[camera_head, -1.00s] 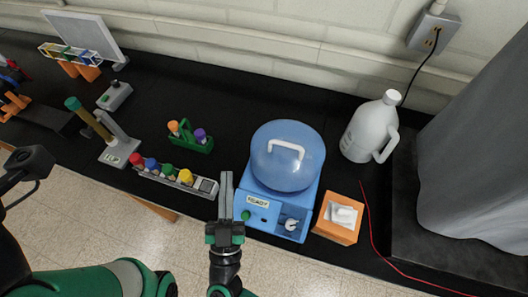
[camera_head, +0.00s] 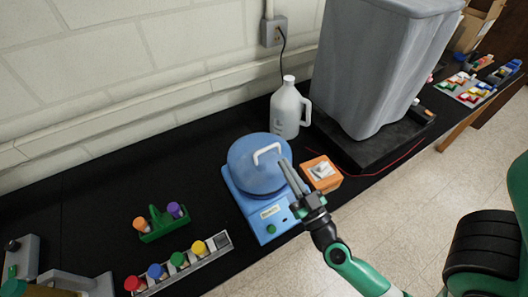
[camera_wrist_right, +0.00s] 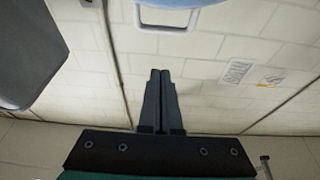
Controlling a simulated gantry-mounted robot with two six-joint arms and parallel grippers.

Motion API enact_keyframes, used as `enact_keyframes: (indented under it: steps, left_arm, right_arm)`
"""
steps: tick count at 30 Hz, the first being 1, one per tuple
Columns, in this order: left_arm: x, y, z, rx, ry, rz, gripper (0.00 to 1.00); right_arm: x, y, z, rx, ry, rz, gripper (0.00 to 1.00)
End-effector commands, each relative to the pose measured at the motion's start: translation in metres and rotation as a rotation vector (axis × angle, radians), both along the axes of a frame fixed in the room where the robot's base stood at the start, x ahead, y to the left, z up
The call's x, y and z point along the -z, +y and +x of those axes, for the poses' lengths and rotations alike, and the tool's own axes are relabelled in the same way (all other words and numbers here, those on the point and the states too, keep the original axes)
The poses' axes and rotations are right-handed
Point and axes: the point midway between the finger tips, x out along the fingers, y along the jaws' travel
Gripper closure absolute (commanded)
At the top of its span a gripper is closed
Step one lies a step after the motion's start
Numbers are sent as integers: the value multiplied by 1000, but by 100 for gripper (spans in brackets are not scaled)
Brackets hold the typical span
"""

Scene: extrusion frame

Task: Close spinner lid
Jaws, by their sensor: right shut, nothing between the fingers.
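My left gripper is out of view.
A white jug (camera_head: 286,112) stands behind the spinner and an orange tissue box (camera_head: 322,173) to its right. A large grey covered object (camera_head: 375,65) stands farther right. A green tube holder (camera_head: 161,223) and a rack of coloured caps (camera_head: 190,262) are at left.

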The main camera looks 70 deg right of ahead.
Motion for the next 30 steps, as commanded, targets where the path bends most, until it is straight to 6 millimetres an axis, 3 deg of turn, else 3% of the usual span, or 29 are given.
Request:
enact_keyframes:
  steps: [8,18,19,21,30]
  left_arm:
    - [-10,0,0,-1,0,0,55]
    - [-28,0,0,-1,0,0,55]
    - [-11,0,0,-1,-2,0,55]
    - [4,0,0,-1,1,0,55]
    - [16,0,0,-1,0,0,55]
  right_arm:
    - [-13,-17,23,0,-5,-1,100]
    - [-36,-58,79,-1,-4,-2,100]
    - [-16,-55,76,-3,0,2,100]
    - [-3,-52,72,-4,0,0,100]
    - [8,-47,66,-3,-1,-1,100]
